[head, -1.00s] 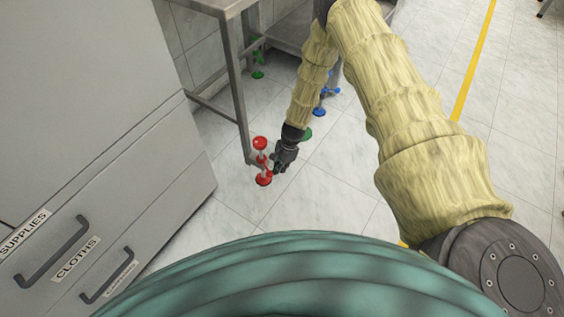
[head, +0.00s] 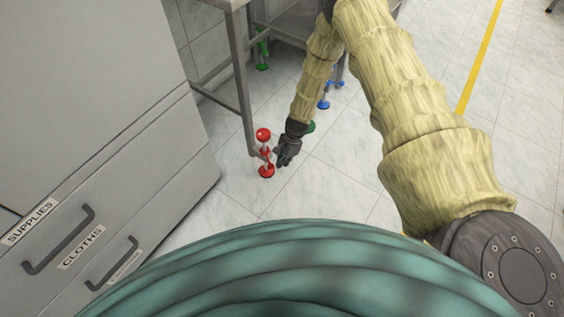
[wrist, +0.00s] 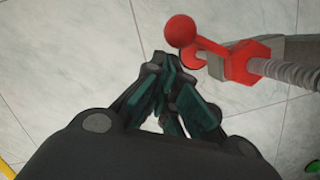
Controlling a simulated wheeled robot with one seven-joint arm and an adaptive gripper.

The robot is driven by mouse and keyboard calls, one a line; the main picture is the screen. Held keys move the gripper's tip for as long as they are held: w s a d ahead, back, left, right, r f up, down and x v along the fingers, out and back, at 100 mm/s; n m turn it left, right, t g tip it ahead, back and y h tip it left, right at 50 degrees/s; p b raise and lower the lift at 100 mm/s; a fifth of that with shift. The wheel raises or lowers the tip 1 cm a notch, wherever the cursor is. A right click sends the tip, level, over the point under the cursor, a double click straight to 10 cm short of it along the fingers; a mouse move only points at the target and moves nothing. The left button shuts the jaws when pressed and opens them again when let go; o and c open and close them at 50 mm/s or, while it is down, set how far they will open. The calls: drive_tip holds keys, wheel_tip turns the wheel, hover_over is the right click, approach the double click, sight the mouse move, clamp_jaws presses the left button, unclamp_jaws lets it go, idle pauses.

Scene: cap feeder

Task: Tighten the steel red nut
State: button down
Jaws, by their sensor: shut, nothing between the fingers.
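A red nut with a ball-ended arm (wrist: 238,58) sits on a threaded steel rod (wrist: 295,73) in the wrist view, at the upper right. In the head view the red nut (head: 265,153) is low on a leg of the metal table, between a red knob above and a red foot on the floor. My gripper (wrist: 163,82) is shut and empty. Its fingertips are just left of and below the red nut in the wrist view, close beside it. In the head view my gripper (head: 282,160) is just right of the red parts. I cannot tell if it touches them.
A grey drawer cabinet (head: 100,130) stands at the left. The metal table leg (head: 239,85) rises by the red parts. Blue (head: 324,103) and green (head: 261,65) feet stand farther back. The tiled floor (head: 325,200) in front is clear.

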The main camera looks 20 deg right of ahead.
drive_tip(key=d+r+p, duration=0.2)
drive_tip(key=d+r, duration=0.3)
drive_tip(key=r, duration=0.4)
drive_tip(key=shift+d, duration=0.4)
drive_tip(key=shift+s, duration=0.1)
